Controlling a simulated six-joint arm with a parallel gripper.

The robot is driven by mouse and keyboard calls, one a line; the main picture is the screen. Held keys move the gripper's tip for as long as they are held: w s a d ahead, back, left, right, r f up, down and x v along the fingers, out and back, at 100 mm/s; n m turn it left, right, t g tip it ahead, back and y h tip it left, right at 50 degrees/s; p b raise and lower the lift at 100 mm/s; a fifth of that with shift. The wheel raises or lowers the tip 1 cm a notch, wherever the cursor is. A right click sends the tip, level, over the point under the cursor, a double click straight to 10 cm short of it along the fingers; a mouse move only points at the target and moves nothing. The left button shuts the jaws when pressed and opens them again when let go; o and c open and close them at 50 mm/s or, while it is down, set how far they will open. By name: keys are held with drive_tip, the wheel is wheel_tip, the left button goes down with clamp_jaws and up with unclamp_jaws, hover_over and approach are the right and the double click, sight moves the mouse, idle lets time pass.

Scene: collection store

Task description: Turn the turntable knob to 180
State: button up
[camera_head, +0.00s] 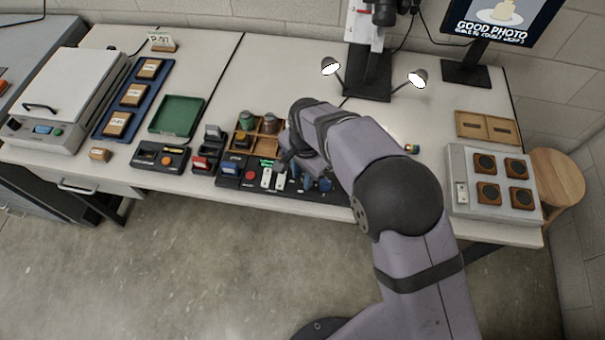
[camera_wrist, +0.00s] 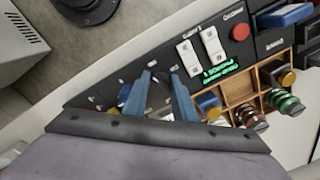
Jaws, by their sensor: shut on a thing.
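The black control panel (camera_head: 236,183) lies along the table's front edge and shows in the wrist view (camera_wrist: 105,85) with small labels, two white switches (camera_wrist: 201,47), a red button (camera_wrist: 240,32) and a green display (camera_wrist: 220,73). The display text is too small to read surely. My gripper (camera_head: 317,182) is down at the panel's right part; its blue fingers (camera_wrist: 161,82) straddle a spot beside the white switches. It is shut on what appears to be the turntable knob, mostly hidden by the fingers. The knob's pointer and setting cannot be made out.
A wooden compartment tray (camera_head: 242,143) with several small jars stands just behind the panel. A green tray (camera_head: 177,116) and a blue tray (camera_head: 133,95) lie to the left. A lamp stand (camera_head: 368,80) rises behind, and a grey box (camera_head: 492,185) with round pieces sits right.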

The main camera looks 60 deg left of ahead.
drive_tip(key=shift+m, duration=1.7)
drive_tip(key=o, duration=1)
drive_tip(key=shift+o, duration=0.2)
drive_tip(key=shift+r, duration=0.1)
drive_tip(key=shift+d+r+b, duration=0.2)
drive_tip(key=shift+r+b, duration=0.7)
drive_tip(key=shift+r, duration=2.7)
